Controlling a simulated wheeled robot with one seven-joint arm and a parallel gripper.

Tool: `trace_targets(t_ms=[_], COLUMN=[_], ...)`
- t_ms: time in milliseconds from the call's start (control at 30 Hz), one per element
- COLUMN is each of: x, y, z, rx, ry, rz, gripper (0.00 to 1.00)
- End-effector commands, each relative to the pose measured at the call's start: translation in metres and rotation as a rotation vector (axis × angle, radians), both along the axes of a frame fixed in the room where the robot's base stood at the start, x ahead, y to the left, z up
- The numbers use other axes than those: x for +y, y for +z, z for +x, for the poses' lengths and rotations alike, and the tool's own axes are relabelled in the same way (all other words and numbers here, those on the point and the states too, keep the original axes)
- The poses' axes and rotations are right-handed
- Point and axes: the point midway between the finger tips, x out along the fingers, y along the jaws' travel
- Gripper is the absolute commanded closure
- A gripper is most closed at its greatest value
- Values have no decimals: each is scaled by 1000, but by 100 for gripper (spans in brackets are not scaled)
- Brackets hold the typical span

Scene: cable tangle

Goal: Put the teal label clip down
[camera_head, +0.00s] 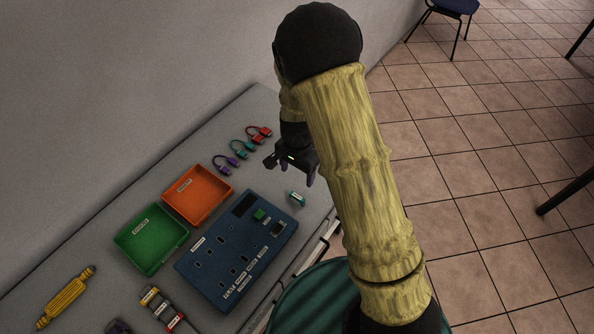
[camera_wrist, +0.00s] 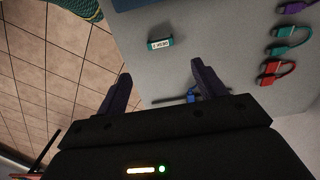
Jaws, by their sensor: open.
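The teal label clip (camera_head: 296,198) lies on the grey table just right of the blue panel's far corner. In the wrist view the clip (camera_wrist: 160,43) shows its white label, whose text is too small to read surely, and it lies ahead of the fingertips, apart from them. My gripper (camera_head: 311,177) is above the table near its right edge, beyond the clip. In the wrist view my gripper (camera_wrist: 161,76) has its two dark fingers spread, with no clip between them. A small blue piece (camera_wrist: 190,97) shows between the fingers, partly hidden.
The blue panel (camera_head: 220,231) has sockets and a green block. Orange (camera_head: 203,196) and green (camera_head: 150,241) trays stand left of it. Purple (camera_head: 225,164), teal (camera_head: 242,149) and red (camera_head: 259,133) cables lie at the far end.

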Motion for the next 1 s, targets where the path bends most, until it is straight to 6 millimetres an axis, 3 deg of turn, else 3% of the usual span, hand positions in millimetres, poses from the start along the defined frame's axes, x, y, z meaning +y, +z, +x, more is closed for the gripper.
trace_targets(t_ms=[400,533,767,1000], x=[0,-7,-49,-100], y=[0,9,63,120], z=[0,-2,-23,-70], rx=[-1,-7,-66,-157], ry=[1,20,176,418], rz=[1,6,30,6], gripper=[30,30,30,30])
